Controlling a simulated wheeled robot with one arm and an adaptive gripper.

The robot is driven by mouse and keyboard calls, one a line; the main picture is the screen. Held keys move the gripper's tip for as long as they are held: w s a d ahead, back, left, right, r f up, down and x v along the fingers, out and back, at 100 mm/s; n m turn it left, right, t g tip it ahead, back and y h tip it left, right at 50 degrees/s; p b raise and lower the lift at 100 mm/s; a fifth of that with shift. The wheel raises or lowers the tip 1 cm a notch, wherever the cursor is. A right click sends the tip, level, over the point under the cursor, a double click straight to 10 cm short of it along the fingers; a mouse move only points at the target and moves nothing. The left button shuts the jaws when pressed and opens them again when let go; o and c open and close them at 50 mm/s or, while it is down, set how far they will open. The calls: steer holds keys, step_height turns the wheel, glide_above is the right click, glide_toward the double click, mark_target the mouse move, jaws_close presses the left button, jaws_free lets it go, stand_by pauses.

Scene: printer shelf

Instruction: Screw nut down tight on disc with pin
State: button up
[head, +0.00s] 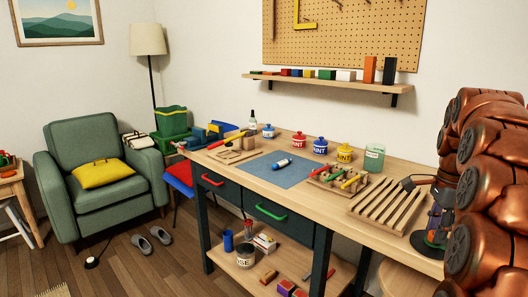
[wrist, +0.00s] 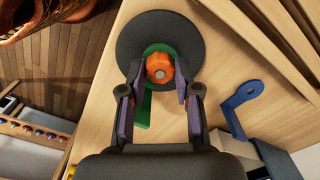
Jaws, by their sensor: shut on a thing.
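A dark round disc (wrist: 130,38) lies flat on the wooden bench top in the wrist view. It also shows at the bench's right end in the head view (head: 421,243). An orange nut (wrist: 160,66) sits over the disc's middle, with the grey tip of the pin (wrist: 159,73) showing in its hole. A green piece (wrist: 143,110) lies under the nut, with a tab toward my gripper. My gripper (wrist: 160,76) has its purple-padded fingers on both sides of the nut, shut on it. The thread and any gap below the nut are hidden.
A blue ring-ended piece (wrist: 236,104) lies right of the disc in the wrist view. A slatted wooden rack (head: 388,208) stands left of the disc in the head view. Paint pots, a blue mat (head: 268,173) and tools occupy the bench further left.

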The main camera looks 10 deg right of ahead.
steer(key=o, duration=0.6)
steer(key=shift+c, duration=0.2)
steer(key=n+p, duration=0.2)
steer(key=n, duration=0.2)
steer(key=shift+r, duration=0.2)
steer(key=n+p, duration=0.2)
steer(key=n, duration=0.3)
steer(key=shift+p, duration=0.4)
steer(key=n+p, duration=0.3)
steer(key=n, duration=0.3)
steer(key=shift+n, duration=0.3)
steer(key=shift+f+n+p, duration=0.15)
steer(key=shift+n+p, duration=0.3)
steer(key=shift+n, duration=0.35)
